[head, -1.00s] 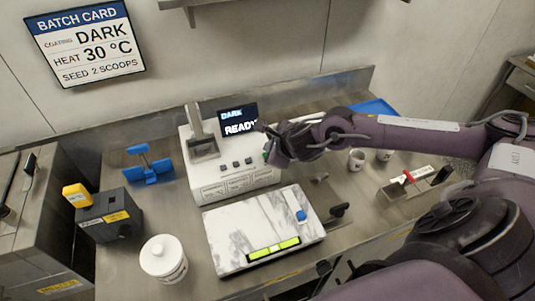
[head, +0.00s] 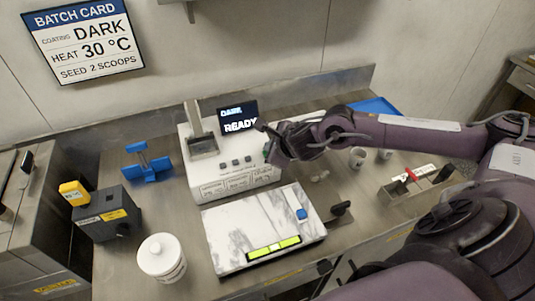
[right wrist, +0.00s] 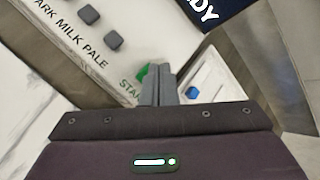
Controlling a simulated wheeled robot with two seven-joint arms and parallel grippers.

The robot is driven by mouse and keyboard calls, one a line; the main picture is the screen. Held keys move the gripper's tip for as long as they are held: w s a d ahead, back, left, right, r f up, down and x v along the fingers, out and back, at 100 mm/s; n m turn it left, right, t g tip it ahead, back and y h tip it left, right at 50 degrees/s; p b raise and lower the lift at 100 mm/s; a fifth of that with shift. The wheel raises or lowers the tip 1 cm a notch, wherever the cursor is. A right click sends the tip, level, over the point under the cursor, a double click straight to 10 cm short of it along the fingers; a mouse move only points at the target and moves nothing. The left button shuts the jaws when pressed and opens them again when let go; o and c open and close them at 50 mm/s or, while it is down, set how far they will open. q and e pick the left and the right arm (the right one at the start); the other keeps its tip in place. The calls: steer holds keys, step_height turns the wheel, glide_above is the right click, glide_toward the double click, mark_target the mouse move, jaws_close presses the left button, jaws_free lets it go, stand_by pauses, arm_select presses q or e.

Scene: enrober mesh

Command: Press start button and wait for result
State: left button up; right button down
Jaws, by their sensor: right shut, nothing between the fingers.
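The white machine (head: 215,184) stands at the back of the bench, with a row of small dark buttons (head: 236,162) on its top. Its screen (head: 238,120) reads DARK and READY. In the right wrist view the green start button (right wrist: 142,75) shows beside the partly covered START lettering. My right gripper (right wrist: 158,72) is shut and empty, its fingertips at the button and hiding part of it; I cannot tell whether they touch it. In the head view the right gripper (head: 268,146) is at the machine's right end. My left gripper is not in view.
A marble-topped unit (head: 235,228) with a lit green strip stands in front of the machine. A white lidded jar (head: 161,258), a dark box (head: 107,214) and a blue stand (head: 149,166) are to the left. Cups (head: 357,157) and a small tray (head: 408,190) are to the right.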

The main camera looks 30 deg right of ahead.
steer(key=shift+f+b, duration=0.45)
steer(key=shift+b, duration=0.15)
stand_by(0.7)
steer(key=shift+r, duration=0.1)
steer(key=shift+r+p, duration=0.5)
steer(key=shift+r, duration=0.3)
steer(key=shift+r+p, duration=1.75)
steer(key=shift+r, duration=0.75)
